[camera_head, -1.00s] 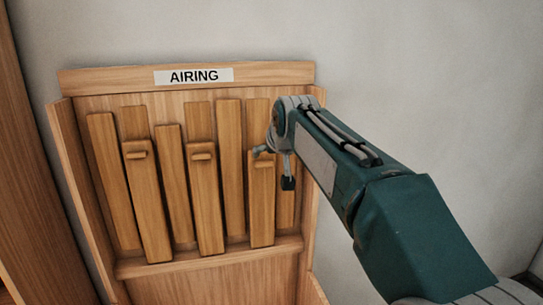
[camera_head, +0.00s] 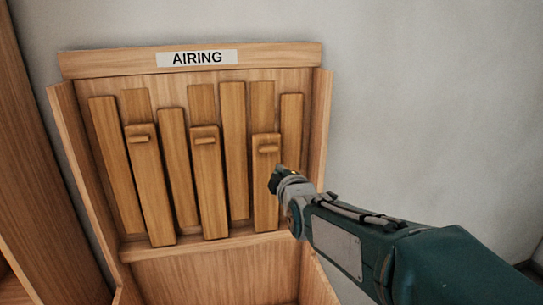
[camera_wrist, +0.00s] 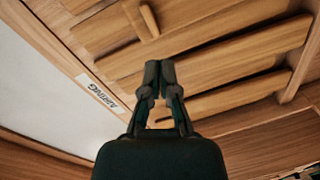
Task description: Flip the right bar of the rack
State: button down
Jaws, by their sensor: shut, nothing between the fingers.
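The middle bar (camera_head: 207,190) and left bar (camera_head: 151,190) stand upright with their handles at the top. Thin flat slats (camera_head: 232,150) lie between and behind them. The rack's side walls and lower ledge (camera_head: 190,248) border them. Open room lies before the wall at right.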

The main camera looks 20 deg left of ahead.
aim_at(270, 151)
jog(key=s+d+f+n+t, duration=0.2)
jog(key=s+n, duration=0.1)
jog(key=n, duration=0.1)
jog(key=shift+y, duration=0.3)
jog(key=x, duration=1.3)
jog(key=shift+w+a+r, duration=0.15)
jog(key=shift+w+a, duration=0.05)
jog(key=shift+w, duration=0.1)
jog(key=shift+x, duration=1.55)
jog(key=shift+w+a+r, duration=0.15)
jog(key=shift+w+r, duration=0.05)
jog(key=shift+r, duration=0.3)
